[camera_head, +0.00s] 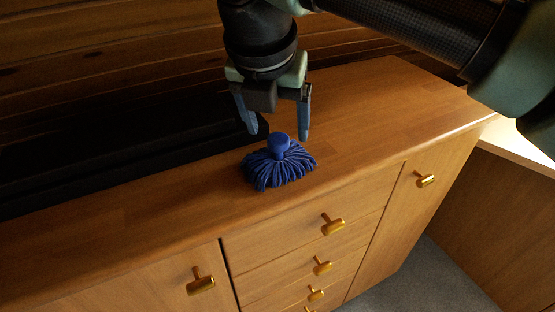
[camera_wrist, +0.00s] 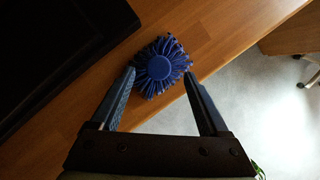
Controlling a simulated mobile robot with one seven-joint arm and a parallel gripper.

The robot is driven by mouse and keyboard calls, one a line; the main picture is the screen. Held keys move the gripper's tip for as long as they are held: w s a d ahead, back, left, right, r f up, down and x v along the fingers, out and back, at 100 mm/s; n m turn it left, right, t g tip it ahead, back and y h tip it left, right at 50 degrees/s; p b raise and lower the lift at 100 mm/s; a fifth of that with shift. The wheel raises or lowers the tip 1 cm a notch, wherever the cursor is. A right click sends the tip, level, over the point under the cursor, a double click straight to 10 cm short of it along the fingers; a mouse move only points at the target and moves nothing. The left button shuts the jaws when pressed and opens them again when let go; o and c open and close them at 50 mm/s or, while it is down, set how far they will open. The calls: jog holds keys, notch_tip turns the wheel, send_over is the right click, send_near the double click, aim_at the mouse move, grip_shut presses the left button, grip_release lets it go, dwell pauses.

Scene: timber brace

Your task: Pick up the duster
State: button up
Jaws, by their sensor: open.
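The duster (camera_head: 279,166) is blue, with a round cap on top and a skirt of thick strands. It sits upright on the wooden cabinet top (camera_head: 130,208), near the front edge. My gripper (camera_head: 278,132) is open and points down just above and behind the duster, its two fingers apart. In the wrist view the duster (camera_wrist: 160,66) lies just beyond the fingertips of my gripper (camera_wrist: 158,74), about midway between them. The fingers do not appear to touch it.
A long black object (camera_head: 110,155) lies along the back of the cabinet top, close to the left finger. Drawers and doors with brass handles (camera_head: 332,223) face the front. The cabinet top right of the duster is clear. A chair base (camera_wrist: 292,45) stands on the floor.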

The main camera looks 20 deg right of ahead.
aim_at(278, 153)
jog(key=shift+b+x, duration=0.3)
jog(key=shift+x, duration=1.2)
jog(key=shift+a, duration=0.1)
grip_shut()
